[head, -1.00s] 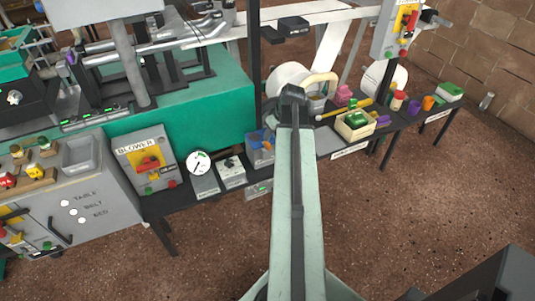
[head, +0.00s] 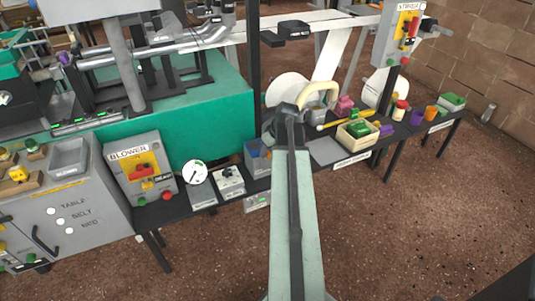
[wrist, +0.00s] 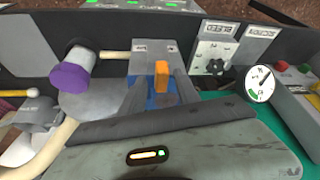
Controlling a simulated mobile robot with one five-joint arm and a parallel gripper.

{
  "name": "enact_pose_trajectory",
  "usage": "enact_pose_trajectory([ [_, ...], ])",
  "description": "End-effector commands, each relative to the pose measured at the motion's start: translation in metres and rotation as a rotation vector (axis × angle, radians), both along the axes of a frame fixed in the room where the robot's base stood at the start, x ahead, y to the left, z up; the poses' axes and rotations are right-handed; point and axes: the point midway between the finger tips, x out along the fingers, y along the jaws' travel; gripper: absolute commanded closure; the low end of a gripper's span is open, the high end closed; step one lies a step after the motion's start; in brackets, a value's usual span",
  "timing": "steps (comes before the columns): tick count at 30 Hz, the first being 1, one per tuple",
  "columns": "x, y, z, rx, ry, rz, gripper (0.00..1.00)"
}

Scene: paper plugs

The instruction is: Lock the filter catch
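A blue box (head: 257,158), apparently the filter unit, stands on the dark bench just left of my arm's end in the head view. In the wrist view, blue surface (wrist: 158,98) shows below a grey plate, with an upright orange tab (wrist: 162,80), probably the catch, in front of it. My gripper (head: 284,112) is at the far end of my arm, beside the blue box; its fingers are hidden in the head view.
A round gauge (head: 195,172) and a black knob unit (head: 228,181) stand left of the blue box. A cream hose (head: 320,92) and an open tray (head: 357,132) are to the right. A purple-capped cylinder (wrist: 72,76) shows in the wrist view. The floor in front is clear.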

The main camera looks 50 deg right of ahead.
Motion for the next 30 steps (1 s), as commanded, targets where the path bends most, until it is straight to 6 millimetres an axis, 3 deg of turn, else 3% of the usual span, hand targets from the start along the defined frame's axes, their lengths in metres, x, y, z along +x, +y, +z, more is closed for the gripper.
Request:
enact_pose_trajectory([
  [1, 0.0, 0.0002, 0.0005, 0.0, 0.0, 0.0, 0.67],
  [4, 0.0001, 0.0002, 0.0006, 0.0, 0.0, 0.0, 0.95],
  [5, 0.0002, 0.0002, 0.0005, 0.0, 0.0, 0.0, 1.0],
  [11, 0.0002, 0.0012, 0.0005, 0.0, 0.0, -0.013, 1.0],
  [21, 0.0018, 0.0063, 0.0004, 0.001, 0.0, -0.289, 1.0],
  [30, 0.0022, 0.0061, 0.0002, 0.002, 0.0, -0.31, 1.0],
])
